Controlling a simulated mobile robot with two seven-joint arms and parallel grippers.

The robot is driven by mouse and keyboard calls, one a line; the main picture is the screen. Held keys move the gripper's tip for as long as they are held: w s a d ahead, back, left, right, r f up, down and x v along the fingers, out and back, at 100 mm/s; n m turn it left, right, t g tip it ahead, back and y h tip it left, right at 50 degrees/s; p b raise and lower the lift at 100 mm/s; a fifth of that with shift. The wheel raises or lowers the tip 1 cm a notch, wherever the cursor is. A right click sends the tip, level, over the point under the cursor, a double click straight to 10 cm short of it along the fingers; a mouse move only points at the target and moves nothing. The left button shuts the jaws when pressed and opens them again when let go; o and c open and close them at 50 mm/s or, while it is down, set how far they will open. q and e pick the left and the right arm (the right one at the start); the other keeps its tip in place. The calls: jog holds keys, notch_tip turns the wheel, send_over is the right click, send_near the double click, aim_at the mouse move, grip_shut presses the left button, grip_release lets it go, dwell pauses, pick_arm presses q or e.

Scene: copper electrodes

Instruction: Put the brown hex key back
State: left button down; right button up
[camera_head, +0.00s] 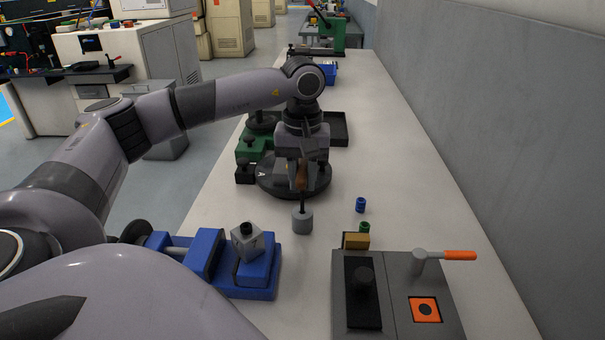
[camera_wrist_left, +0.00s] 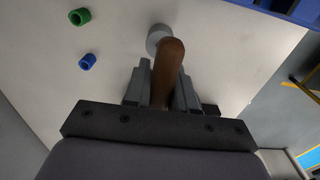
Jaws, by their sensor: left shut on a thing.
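My left gripper (camera_head: 304,182) is shut on the brown handle of the hex key (camera_head: 301,176) and points down above the bench. The key's dark shaft hangs below the fingers. Its lower end meets the top of a small grey cylinder (camera_head: 302,222) standing on the bench; I cannot tell whether the tip is inside it or just over it. In the left wrist view, the brown handle (camera_wrist_left: 168,68) lies between the fingers and partly covers the grey cylinder (camera_wrist_left: 156,36). My right gripper is not in view.
A black round base (camera_head: 265,180) stands behind the gripper. A grey fixture (camera_head: 395,300) with an orange-handled lever is at front right. Small blue (camera_head: 360,204) and green (camera_head: 364,227) rings lie to the right.

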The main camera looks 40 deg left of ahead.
pick_arm(q)
jog(key=shift+f+b, duration=0.8)
jog(key=shift+f, duration=0.55)
jog(key=shift+c, duration=0.2)
grip_release()
jog(key=shift+r, duration=0.2)
jog(key=shift+r+p, duration=3.15)
jog(key=shift+r, duration=0.6)
jog(key=shift+r+p, duration=0.65)
jog(key=shift+r, duration=0.45)
jog(key=shift+r, duration=0.1)
